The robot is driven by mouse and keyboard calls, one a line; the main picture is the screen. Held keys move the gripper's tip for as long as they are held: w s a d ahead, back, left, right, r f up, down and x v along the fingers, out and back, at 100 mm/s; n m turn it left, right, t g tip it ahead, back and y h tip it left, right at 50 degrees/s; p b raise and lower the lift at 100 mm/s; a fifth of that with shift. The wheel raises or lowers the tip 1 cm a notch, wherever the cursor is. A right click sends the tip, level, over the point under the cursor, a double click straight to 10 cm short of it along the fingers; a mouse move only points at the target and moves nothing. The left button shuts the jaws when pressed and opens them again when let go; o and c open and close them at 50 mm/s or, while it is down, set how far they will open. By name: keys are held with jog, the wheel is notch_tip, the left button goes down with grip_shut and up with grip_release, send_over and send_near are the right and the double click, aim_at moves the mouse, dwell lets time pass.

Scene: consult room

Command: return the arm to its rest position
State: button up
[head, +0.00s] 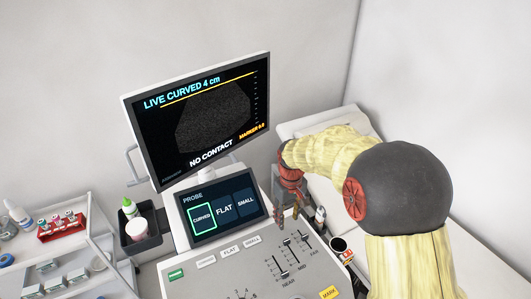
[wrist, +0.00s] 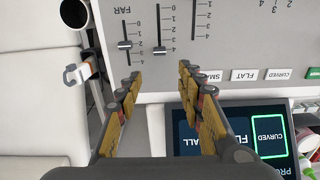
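My gripper (head: 288,208) hangs from my yellow arm at the right edge of the ultrasound console (head: 238,262) in the head view. In the wrist view my gripper (wrist: 160,92) has its two yellow-padded fingers apart with nothing between them. It is above the console panel (wrist: 222,40), near the slider controls. My arm comes in from the right and bends down over the console's right side. The lower part of the arm runs out of the head view.
A monitor (head: 203,120) reading "NO CONTACT" stands behind the console, above a probe touch screen (head: 222,208). Holders with a dark cup (head: 340,245) are at the console's right. A bed (head: 320,125) is behind my arm. A supply cart (head: 75,243) stands at left.

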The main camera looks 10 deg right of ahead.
jog(key=s+r+m+t, duration=0.1)
jog(key=s+r+t, duration=0.1)
jog(key=s+r, duration=0.4)
jog(key=s+d+r+m+t+b, duration=0.1)
jog(key=s+r, duration=0.5)
jog(key=s, duration=0.5)
jog(key=s+r+m+t+b, duration=0.1)
jog(key=s+r+t, duration=0.1)
jog(key=s+r, duration=0.4)
jog(key=shift+s+d+m+t, duration=0.25)
jog(key=shift+s+m+t, duration=0.05)
jog(key=shift+s, duration=1.55)
